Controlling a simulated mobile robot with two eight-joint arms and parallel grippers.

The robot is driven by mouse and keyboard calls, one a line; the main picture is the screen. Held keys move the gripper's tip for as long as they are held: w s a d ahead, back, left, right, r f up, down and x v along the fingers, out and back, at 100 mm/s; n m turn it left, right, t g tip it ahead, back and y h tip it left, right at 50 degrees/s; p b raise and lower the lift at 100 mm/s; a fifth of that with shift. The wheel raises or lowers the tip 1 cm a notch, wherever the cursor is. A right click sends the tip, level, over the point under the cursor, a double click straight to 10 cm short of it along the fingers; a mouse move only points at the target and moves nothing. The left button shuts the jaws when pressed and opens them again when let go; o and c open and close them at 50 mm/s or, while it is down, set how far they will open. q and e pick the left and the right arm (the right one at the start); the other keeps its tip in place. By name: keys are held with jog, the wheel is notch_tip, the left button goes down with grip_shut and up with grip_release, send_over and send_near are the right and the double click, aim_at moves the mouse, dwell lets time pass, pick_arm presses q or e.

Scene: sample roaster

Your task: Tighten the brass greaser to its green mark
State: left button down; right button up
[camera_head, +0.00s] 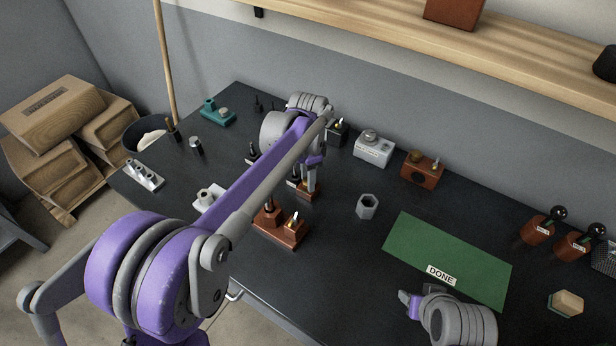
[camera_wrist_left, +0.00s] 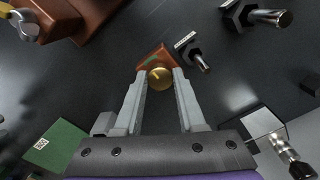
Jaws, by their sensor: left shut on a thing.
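The brass greaser (camera_wrist_left: 160,78) is a round brass cap on a small red-brown block (camera_wrist_left: 152,60) on the dark bench. A small green mark (camera_wrist_left: 151,59) shows on the block, just beyond the cap. My left gripper (camera_wrist_left: 160,82) is shut on the greaser, with one finger on each side. In the head view the left gripper (camera_head: 310,184) points down onto the block (camera_head: 309,195), and the greaser is hidden there. Exactly how the cap lines up with the mark is too small to tell. My right gripper (camera_head: 406,300) is over the front of the bench, apart from the greaser.
A red-brown stand (camera_head: 283,232) is close in front of the left gripper. A grey hexagonal piece (camera_head: 367,206) stands to its right, before the green DONE mat (camera_head: 450,255). A white box (camera_head: 374,150) and brown box (camera_head: 422,170) stand behind. The mat is bare.

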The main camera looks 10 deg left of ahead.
pick_arm(q)
jog(key=c, duration=0.5)
grip_release()
pick_arm(e)
jog(key=shift+w+r+p, duration=0.1)
jog(key=shift+r+p, duration=0.3)
pick_arm(q)
notch_tip(320, 180, up, 11)
jog(key=shift+f, duration=0.1)
